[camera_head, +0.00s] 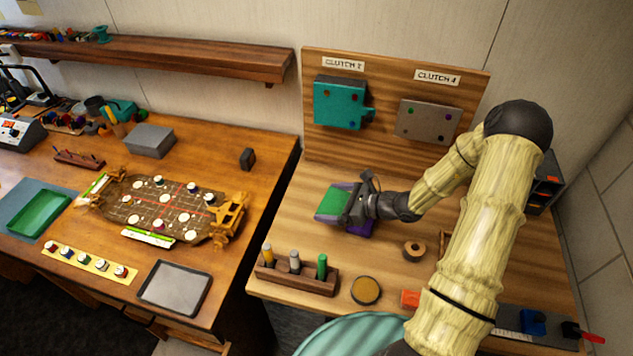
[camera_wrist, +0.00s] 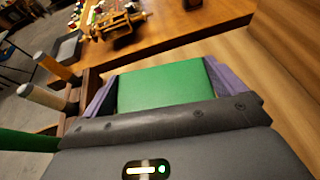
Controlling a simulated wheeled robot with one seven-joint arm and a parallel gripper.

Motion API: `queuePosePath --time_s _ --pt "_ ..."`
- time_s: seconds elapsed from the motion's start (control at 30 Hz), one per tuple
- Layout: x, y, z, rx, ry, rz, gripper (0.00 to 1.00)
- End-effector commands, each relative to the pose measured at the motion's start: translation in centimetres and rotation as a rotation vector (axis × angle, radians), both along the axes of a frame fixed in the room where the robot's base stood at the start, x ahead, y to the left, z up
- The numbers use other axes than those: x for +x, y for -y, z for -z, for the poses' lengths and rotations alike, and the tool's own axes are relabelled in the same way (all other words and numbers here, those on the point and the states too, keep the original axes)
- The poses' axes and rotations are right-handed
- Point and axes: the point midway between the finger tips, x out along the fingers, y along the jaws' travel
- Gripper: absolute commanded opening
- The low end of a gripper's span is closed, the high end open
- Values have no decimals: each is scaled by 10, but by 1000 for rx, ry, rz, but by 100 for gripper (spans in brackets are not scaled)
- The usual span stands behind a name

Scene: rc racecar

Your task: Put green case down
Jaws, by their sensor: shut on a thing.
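The green case (camera_head: 335,201) is held by my gripper (camera_head: 352,207) over the right-hand wooden workbench. In the wrist view the flat green case (camera_wrist: 160,84) lies between two purple finger pads, and my gripper (camera_wrist: 158,92) is shut on it. Purple also shows under and beside the case in the head view. I cannot tell whether the case touches the bench top (camera_head: 300,216) or is slightly above it.
A wooden rack (camera_head: 297,278) with upright tools stands in front of the case. A round tin (camera_head: 366,290) and a spool (camera_head: 414,249) lie nearby. A wooden board (camera_head: 393,92) with a teal box (camera_head: 341,103) and a grey plate (camera_head: 428,121) rises behind. The racecar chassis (camera_head: 165,212) is on the left table.

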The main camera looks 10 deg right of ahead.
Motion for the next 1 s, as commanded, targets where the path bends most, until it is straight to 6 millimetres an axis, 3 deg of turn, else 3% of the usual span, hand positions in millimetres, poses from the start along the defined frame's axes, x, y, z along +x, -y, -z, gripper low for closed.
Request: queuePosePath --time_s 0.03,0.4,1.0 --pt "-6 6 -11 5 -6 15 71" --pt "-42 32 -6 -1 -4 79 71" --pt "-44 32 -2 -5 -2 79 71"
